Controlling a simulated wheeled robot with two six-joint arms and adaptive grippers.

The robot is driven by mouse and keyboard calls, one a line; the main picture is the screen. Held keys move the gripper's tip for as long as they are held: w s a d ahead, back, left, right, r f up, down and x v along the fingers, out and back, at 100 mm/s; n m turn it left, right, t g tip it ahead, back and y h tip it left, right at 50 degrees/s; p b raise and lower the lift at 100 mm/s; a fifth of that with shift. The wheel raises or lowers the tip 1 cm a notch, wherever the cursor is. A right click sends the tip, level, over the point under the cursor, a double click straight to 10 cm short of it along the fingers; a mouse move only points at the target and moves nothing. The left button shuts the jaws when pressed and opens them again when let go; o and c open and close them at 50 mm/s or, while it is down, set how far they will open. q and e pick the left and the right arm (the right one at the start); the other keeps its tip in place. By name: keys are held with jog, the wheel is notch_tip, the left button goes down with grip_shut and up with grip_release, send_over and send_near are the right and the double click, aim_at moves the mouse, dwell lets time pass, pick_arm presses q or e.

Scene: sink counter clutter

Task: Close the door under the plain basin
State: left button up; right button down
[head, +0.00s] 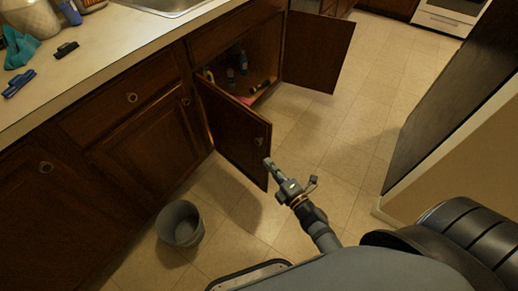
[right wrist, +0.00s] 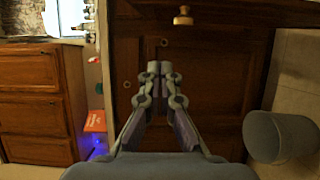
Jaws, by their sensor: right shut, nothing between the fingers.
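The steel basin (head: 165,6) is only partly visible, set in the counter at the top of the head view. Below it is an open cabinet with a dark wooden door on each side. The left door (head: 232,128) stands swung out over the floor, with a small knob near its free edge. The right door (head: 318,50) also stands wide open. My right gripper (head: 267,162) is shut and empty, close to the left door's free edge; I cannot tell if it touches. Its closed fingertips (right wrist: 160,68) show in the right wrist view before dark wood panels. My left gripper is not in view.
A grey bucket (head: 180,223) stands on the floor left of the open door; it also shows in the right wrist view (right wrist: 280,137). Several bottles sit inside the cabinet. A dark panel (head: 450,85) bounds the right side. The tiled floor between is clear.

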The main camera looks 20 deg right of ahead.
aim_at(262, 139)
jog(key=w, duration=1.1)
jog(key=shift+w+d, duration=0.15)
jog(key=shift+d, duration=0.1)
jog(key=shift+w+d, duration=0.2)
jog(key=shift+d, duration=0.15)
